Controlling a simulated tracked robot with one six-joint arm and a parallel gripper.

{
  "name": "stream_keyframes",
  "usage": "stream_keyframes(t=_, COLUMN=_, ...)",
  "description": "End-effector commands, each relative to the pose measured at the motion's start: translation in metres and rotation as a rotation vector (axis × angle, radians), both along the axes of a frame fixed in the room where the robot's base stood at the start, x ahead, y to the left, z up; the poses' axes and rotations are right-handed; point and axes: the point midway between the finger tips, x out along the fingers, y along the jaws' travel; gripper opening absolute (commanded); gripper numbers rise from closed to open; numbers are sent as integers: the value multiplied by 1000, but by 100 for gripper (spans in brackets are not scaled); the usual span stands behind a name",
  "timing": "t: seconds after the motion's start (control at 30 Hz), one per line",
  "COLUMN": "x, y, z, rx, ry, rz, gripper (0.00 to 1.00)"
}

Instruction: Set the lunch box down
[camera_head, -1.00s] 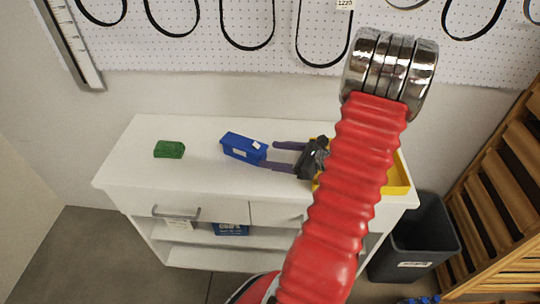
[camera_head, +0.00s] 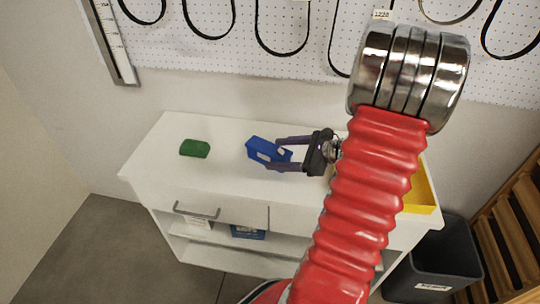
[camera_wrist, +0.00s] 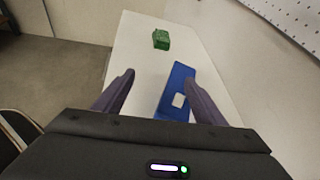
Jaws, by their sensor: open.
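The lunch box appears to be the blue box (camera_head: 262,148) with pale labels, resting on the white cabinet top. My gripper (camera_head: 273,153) is open, its two dark purple fingers reaching in from the right, with their tips overlapping the box's right end in the head view. In the wrist view the blue box (camera_wrist: 177,88) shows between the fingers of my gripper (camera_wrist: 158,76), nearer the right one. The right finger hides part of its right side. A clear gap lies between the box and the left finger. I cannot tell whether either finger touches it.
A green block (camera_head: 195,148) lies left on the cabinet top (camera_head: 225,175); it also shows in the wrist view (camera_wrist: 161,39). A yellow tray (camera_head: 422,190) is at the right end, partly behind my arm. A dark bin (camera_head: 430,265) stands right of the cabinet. A pegboard (camera_head: 230,60) is behind.

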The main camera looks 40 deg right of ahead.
Motion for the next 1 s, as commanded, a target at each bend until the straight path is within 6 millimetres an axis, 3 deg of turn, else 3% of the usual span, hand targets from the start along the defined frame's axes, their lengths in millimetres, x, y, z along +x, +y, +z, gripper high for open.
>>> stream_keyframes(t=0.03, x=6, y=22, z=8, rx=-49, ry=8, rz=74, gripper=65)
stream_keyframes(t=0.2, x=11, y=84, z=24, rx=-218, ry=36, rz=304, gripper=65)
stream_keyframes(t=0.5, x=-4, y=174, z=44, rx=-541, ry=45, rz=696, gripper=65)
stream_keyframes(t=0.7, x=-23, y=218, z=56, rx=-771, ry=25, rz=941, gripper=65)
stream_keyframes(t=1.0, x=-55, y=261, z=74, rx=-1139, ry=-48, rz=1275, gripper=65)
